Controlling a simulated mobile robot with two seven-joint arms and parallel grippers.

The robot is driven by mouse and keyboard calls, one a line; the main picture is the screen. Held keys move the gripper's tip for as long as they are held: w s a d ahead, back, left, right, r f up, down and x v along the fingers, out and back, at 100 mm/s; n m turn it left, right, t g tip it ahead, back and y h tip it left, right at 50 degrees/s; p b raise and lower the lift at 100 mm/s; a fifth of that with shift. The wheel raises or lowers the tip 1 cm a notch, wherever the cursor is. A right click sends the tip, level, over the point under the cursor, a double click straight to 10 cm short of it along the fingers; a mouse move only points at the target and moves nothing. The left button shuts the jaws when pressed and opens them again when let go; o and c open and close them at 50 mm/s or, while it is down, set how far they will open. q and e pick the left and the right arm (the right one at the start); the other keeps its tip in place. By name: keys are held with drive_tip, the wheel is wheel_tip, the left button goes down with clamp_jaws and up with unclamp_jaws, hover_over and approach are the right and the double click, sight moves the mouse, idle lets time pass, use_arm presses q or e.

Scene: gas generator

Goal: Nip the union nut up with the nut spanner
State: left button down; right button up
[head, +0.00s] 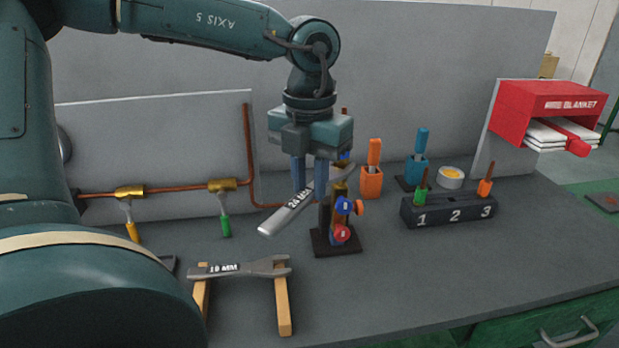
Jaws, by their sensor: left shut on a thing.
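My left gripper (310,188) points down and is shut on a spanner (288,211) marked what looks like 24 MM. The spanner is held tilted above the bench, its handle end low at the left and its other end up at the right. That far end is by the top of a small brass fitting stand (340,195), where the union nut cannot be made out clearly. Whether the spanner is around the nut or only beside it I cannot tell. The stand has blue and red knobs and a dark base. My right gripper is not in view.
A second spanner (232,269) lies across two wooden rests at the front. Behind are an orange holder (371,184), a blue holder (415,172) and a tape roll (451,177). A numbered black block (448,212) stands right. Copper pipe (160,188) with valves runs left. The right front bench is clear.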

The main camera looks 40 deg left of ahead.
use_arm(q)
drive_tip(key=shift+w+a+m+p, duration=0.15)
drive_tip(key=shift+a+m+p, duration=0.15)
drive_tip(key=shift+a+m, duration=1.15)
drive_tip(key=shift+w+a+m+p, duration=0.15)
drive_tip(key=shift+a+m+p, duration=0.15)
drive_tip(key=shift+a+m, duration=1.1)
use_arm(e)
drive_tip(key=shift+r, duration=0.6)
use_arm(q)
drive_tip(key=shift+s+d, duration=0.1)
drive_tip(key=shift+d, duration=0.05)
drive_tip(key=shift+n, duration=0.25)
drive_tip(key=shift+s+a+b, duration=0.15)
drive_tip(key=shift+s+a, duration=0.2)
drive_tip(key=shift+s, duration=0.45)
drive_tip(key=shift+s+a+b, duration=0.15)
drive_tip(key=shift+s+a, duration=0.15)
drive_tip(key=shift+s, duration=0.55)
drive_tip(key=shift+s+a+b, duration=0.15)
drive_tip(key=shift+s+a, duration=0.2)
drive_tip(key=shift+s, duration=0.45)
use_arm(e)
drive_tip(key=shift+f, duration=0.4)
